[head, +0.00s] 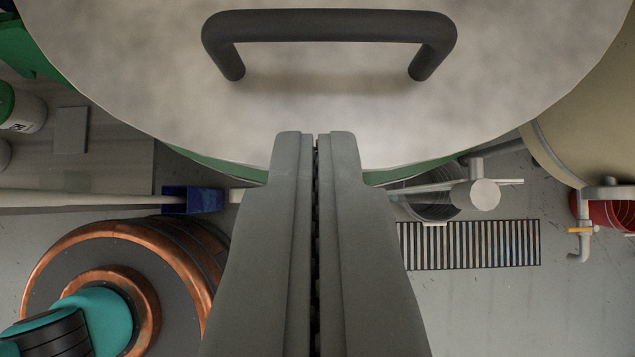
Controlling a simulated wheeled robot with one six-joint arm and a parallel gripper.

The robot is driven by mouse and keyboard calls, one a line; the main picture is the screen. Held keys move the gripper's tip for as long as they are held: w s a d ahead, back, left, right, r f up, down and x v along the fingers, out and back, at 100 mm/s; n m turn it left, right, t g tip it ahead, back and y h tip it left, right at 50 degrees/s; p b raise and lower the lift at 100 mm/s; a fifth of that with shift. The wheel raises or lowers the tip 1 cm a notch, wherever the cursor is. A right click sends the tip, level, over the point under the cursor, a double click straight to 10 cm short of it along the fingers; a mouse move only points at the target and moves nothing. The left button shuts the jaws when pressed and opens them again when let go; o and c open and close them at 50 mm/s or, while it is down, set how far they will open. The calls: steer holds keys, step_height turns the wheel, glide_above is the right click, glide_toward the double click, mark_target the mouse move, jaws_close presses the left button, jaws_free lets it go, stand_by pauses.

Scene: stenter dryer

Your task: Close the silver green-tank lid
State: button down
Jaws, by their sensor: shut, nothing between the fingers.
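The silver lid (320,105) is a large round disc that fills the top of the head view. A dark bar handle (330,25) is fixed on it. Green edges of the tank (215,165) show just below the lid's near rim. My gripper (316,140) is shut and empty. Its fingertips overlap the near rim of the lid in the picture, below the handle. I cannot tell whether they touch the lid. The fingers hide the middle of the rim.
A floor grate (468,245) and a valve (475,193) are at right. A beige tank (590,110) and a red bucket (600,210) stand at far right. A white container (25,108) is at far left.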

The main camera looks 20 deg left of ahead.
steer(key=shift+w+a+f, duration=0.1)
steer(key=shift+w+f, duration=0.1)
steer(key=shift+f, duration=0.75)
steer(key=shift+w+a+f, duration=0.1)
steer(key=shift+w+f, duration=0.15)
steer(key=shift+f, duration=0.65)
steer(key=shift+w+a+f, duration=0.1)
steer(key=shift+w+f, duration=0.1)
steer(key=shift+f, duration=0.75)
steer(key=shift+f, duration=0.1)
